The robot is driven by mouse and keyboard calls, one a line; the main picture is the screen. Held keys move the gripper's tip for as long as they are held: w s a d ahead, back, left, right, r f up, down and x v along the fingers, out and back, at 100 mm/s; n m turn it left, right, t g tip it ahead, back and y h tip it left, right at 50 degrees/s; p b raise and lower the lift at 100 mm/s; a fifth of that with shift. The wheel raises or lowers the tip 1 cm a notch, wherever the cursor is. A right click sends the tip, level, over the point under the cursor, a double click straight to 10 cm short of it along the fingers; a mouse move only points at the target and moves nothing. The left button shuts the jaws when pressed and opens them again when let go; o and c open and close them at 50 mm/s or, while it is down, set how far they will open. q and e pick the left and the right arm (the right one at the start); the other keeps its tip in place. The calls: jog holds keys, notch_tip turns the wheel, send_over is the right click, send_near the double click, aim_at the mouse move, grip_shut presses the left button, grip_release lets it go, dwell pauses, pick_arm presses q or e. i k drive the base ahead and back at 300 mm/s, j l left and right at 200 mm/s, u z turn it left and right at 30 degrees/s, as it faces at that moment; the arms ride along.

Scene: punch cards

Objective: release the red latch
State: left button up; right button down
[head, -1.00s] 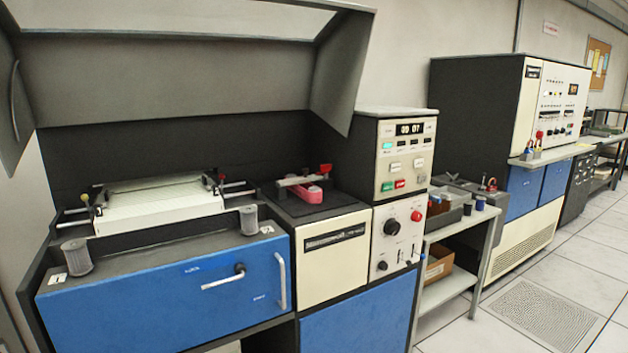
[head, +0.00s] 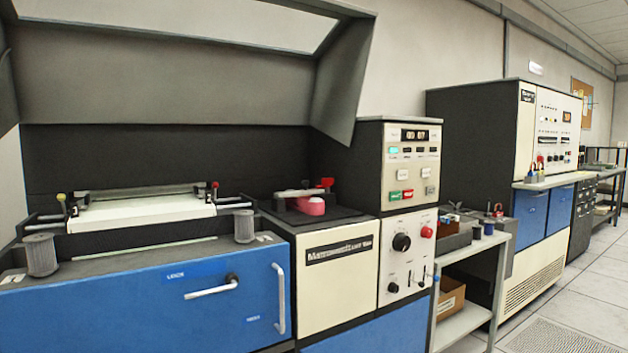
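A small red piece (head: 327,184), which looks like the red latch, sits at the right end of a pale bar (head: 292,193). The bar lies over a pink-red rounded object (head: 310,206) on the dark top of the cream cabinet (head: 338,250). How the red piece joins the bar is too small to tell. A smaller red knob (head: 214,185) stands at the right end of the white card bed (head: 140,212) to the left. Neither of my grippers is in view.
A raised grey hood (head: 190,80) hangs over the card bed. A control panel (head: 409,180) with a red round knob (head: 427,232) stands right of the red piece. A blue drawer front (head: 120,305) with handles is below. Tiled floor is free at lower right.

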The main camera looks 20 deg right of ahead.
aim_at(327, 183)
jog(key=i+u, duration=0.15)
jog(key=i, duration=0.45)
jog(key=i+l+u, duration=0.15)
jog(key=i, duration=0.5)
